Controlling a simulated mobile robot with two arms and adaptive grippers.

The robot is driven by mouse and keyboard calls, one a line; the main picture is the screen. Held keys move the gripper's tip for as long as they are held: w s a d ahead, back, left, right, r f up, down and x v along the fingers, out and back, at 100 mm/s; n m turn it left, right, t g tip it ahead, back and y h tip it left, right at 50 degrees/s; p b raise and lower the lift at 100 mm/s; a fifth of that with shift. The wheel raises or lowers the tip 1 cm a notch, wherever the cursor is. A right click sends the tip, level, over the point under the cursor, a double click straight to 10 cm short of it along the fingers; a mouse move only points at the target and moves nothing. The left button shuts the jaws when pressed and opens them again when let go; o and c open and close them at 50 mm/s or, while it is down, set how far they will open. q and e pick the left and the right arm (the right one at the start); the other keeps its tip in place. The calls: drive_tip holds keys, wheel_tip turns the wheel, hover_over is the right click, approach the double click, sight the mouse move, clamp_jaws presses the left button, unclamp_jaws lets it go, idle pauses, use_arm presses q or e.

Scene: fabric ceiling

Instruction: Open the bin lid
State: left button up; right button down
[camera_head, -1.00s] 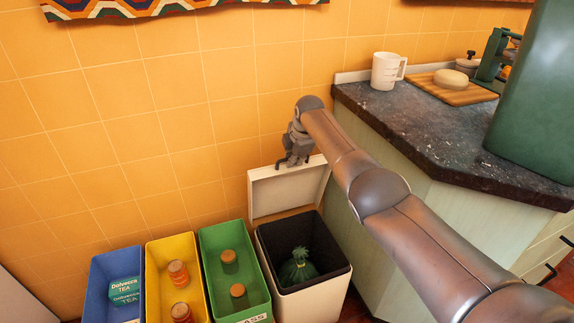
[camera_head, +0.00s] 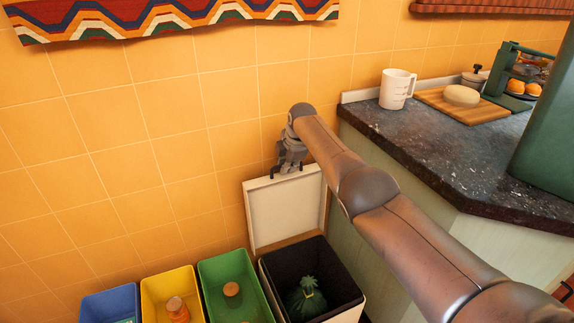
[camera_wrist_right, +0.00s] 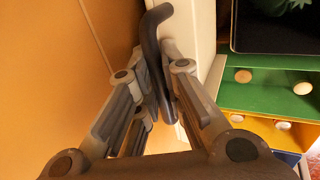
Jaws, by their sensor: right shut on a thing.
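The bin (camera_head: 338,268) is cream with a dark inside, and a tied green bag (camera_head: 306,298) sits in it. Its cream lid (camera_head: 285,215) stands upright at the back of the opening, near the wall, so the bin is open. My right gripper (camera_head: 286,172) is at the lid's top edge. In the right wrist view the fingers (camera_wrist_right: 162,85) are shut around a dark curved handle (camera_wrist_right: 152,38), right beside the pale lid (camera_wrist_right: 196,30). My left gripper is out of view.
Green (camera_head: 233,280), yellow (camera_head: 167,290) and blue (camera_head: 110,304) bins stand in a row left of the bin. The counter (camera_head: 430,150), with a white jug (camera_head: 396,90) and a wooden board (camera_head: 470,110), is close on the right. The tiled wall is behind.

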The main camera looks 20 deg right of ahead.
drive_tip(key=c, duration=1.5)
unclamp_jaws()
drive_tip(key=shift+v, duration=6)
